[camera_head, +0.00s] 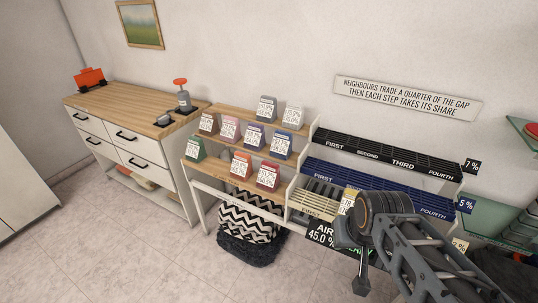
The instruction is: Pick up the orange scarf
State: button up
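Several small coloured blocks with white printed cards stand on the stepped wooden shelf. One with an orange top (241,161) is on the lowest row, between a green one on its left and a dark red one on its right. I take it as the orange scarf, but its cloth is too small to make out. My gripper (361,284) hangs at the lower right, in front of the racks and well apart from the orange piece. Its fingers are small and dark, and I cannot tell whether they are apart or hold anything.
Slotted black (385,155) and blue (375,188) racks stand right of the shelf. A yellow carded piece (348,201) sits beside my arm. A zigzag-patterned basket (248,222) is under the shelf. A wooden-topped cabinet (135,104) stands left. The floor in front is clear.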

aim_at(241, 169)
jog(key=z, duration=0.05)
jog(key=i, duration=0.8)
jog(key=u, duration=0.85)
jog(key=i, duration=0.55)
jog(key=u, duration=0.6)
